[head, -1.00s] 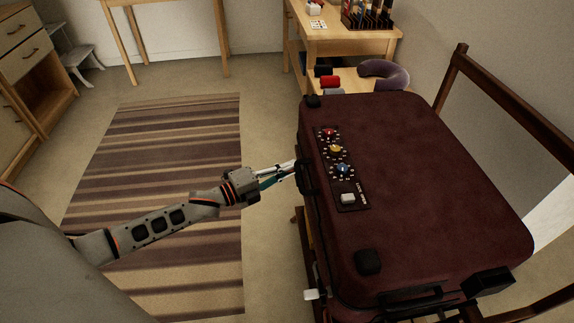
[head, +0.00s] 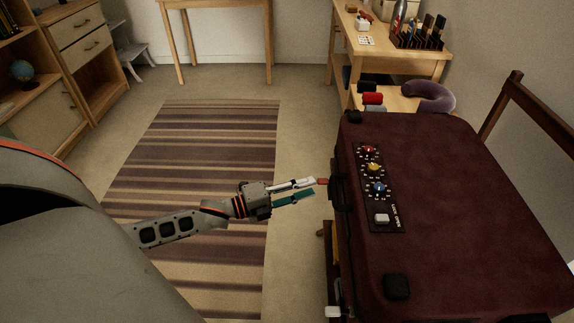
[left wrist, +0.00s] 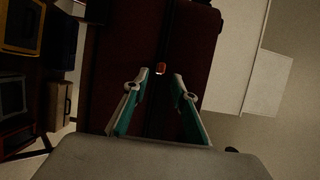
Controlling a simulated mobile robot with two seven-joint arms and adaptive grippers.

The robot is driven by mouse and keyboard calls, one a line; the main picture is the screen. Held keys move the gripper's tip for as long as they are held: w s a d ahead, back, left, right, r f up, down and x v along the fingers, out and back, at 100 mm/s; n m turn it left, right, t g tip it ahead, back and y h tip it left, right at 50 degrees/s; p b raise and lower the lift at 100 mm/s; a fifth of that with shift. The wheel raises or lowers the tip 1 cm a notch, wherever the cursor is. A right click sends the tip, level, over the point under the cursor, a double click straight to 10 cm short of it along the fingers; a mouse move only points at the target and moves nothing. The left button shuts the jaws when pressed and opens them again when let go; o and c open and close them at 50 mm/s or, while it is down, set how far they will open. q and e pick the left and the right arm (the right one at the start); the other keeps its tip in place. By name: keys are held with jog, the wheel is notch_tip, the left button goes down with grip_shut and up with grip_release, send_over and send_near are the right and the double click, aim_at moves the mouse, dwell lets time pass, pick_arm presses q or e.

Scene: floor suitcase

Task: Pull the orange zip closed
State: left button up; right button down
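The maroon suitcase (head: 455,190) lies flat on its stand on the right. The small orange zip pull (head: 323,181) shows at the suitcase's left side, by the black handle. My left gripper (head: 314,187) is beside that side, its fingers pointing at the suitcase. In the left wrist view, the gripper (left wrist: 160,76) is open, its two fingers well apart. There the orange zip pull (left wrist: 160,69) shows between and just beyond the fingertips, not gripped. Most of the zip line is hidden in the head view. My right gripper is not in view.
The suitcase top has a panel of coloured dials (head: 374,170). A wooden desk (head: 378,62) and a grey neck pillow (head: 430,97) stand behind it. A striped rug (head: 190,150) covers open floor to the left.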

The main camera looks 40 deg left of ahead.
pick_arm(q)
jog(key=v, duration=0.6)
dwell(0.5)
